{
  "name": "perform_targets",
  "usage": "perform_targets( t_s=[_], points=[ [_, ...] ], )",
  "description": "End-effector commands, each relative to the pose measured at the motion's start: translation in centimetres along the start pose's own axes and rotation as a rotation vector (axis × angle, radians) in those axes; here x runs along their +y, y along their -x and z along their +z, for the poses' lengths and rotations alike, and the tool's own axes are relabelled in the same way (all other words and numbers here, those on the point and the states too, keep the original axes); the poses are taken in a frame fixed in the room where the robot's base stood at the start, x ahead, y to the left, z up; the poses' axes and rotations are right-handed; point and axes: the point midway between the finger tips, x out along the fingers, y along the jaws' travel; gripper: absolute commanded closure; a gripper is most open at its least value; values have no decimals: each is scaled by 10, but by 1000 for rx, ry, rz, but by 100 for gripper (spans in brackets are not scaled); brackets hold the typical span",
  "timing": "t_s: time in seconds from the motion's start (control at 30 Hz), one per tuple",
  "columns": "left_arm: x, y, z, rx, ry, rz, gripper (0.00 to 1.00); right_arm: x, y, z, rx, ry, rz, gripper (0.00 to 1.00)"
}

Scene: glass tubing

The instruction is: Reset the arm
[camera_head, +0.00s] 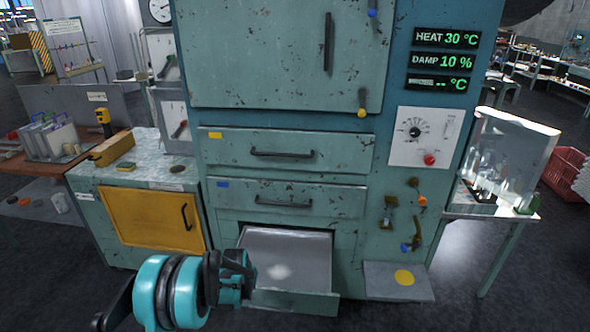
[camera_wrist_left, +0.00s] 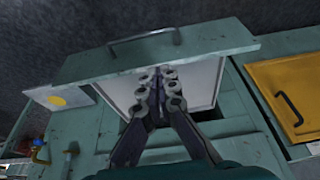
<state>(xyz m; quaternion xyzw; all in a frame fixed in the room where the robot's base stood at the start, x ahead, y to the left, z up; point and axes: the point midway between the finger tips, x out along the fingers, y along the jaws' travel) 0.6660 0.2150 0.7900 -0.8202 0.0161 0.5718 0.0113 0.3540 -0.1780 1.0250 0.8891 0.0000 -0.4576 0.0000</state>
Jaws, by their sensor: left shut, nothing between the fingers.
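My left gripper (camera_head: 240,272) comes in from the lower left in the head view, in front of the cabinet's open bottom drawer. In the left wrist view the gripper (camera_wrist_left: 160,88) is shut and empty, its fingers together over the drawer. The bottom drawer (camera_head: 305,262) is pulled out, with a pale grey inside and a small whitish patch on its floor. The drawer front with its handle (camera_wrist_left: 165,50) shows in the left wrist view. My right gripper is not in either view.
Two shut drawers (camera_head: 290,150) sit above the open one. A control panel (camera_head: 425,137) with a red button is at right. A side cabinet with a yellow door (camera_head: 152,220) stands at left. A small table with a clear box (camera_head: 510,160) stands at right. Dark floor lies in front.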

Motion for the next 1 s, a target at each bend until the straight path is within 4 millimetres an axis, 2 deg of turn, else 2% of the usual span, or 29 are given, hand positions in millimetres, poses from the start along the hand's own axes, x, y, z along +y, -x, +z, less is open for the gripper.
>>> perform_targets(
  t_s=[0.07,0.17,0.33,0.47,0.6,0.7,0.83,1.0],
  points=[
    [2,14,-1,6,0,-1,100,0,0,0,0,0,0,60],
    [5,49,-2,21,2,-3,100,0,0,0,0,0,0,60],
    [14,131,7,63,7,-9,100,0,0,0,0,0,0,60],
    [22,188,25,96,12,-12,100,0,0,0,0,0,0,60],
    [29,240,55,131,17,-15,100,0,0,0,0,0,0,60],
    [34,270,81,157,20,-17,100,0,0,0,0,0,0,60],
    [40,300,119,190,24,-18,100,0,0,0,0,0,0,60],
    [45,322,168,230,30,-19,100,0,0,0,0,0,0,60]
  ],
)
